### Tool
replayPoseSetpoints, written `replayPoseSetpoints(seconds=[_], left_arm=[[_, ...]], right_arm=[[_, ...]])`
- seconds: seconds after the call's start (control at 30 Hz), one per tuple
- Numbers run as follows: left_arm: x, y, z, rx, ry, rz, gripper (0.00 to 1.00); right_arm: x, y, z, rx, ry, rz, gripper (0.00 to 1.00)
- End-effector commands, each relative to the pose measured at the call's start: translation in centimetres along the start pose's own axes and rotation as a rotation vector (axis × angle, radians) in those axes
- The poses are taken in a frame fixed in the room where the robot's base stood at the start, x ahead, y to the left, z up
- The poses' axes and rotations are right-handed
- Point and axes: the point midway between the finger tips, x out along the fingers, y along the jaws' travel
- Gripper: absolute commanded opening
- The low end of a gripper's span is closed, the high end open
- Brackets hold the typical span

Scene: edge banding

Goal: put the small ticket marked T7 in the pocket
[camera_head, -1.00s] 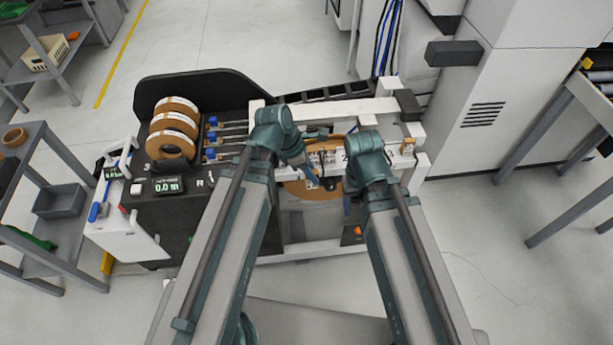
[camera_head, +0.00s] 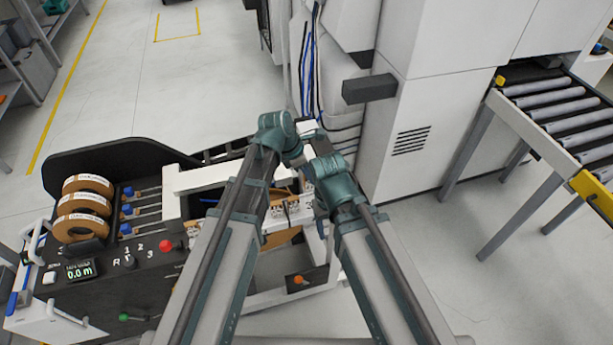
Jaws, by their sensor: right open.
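My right gripper (camera_head: 319,216) hangs at the front of the machine, mostly behind its own wrist, and is open. My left gripper (camera_head: 301,166) is near the white rail, partly hidden by its wrist; its jaws cannot be made out. Small printed cards (camera_head: 278,211) sit on the machine's front between my arms, but their marks are too small to read. I cannot tell which one is ticket T7. The pocket cannot be picked out either.
The black edge-banding machine (camera_head: 130,277) carries brown tape rolls (camera_head: 82,208), blue-knobbed rods and a display reading 0.0 m (camera_head: 80,269). A tall white cabinet (camera_head: 440,95) stands behind. A roller conveyor (camera_head: 560,110) is at the right. Floor between cabinet and conveyor is clear.

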Motion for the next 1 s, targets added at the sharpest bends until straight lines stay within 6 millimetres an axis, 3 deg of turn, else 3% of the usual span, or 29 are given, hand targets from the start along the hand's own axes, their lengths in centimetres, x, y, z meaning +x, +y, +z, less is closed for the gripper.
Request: replayPoseSetpoints(seconds=[0.37,1.0], left_arm=[[0.7,0.0,-0.3,0.0,0.0,0.0,0.0],[5.0,0.0,-2.0,0.0,0.0,0.0,0.0]], right_arm=[[0.7,-0.1,-0.1,0.0,0.0,0.0,0.65],[5.3,-0.5,-0.3,0.001,0.0,0.0,0.65]])
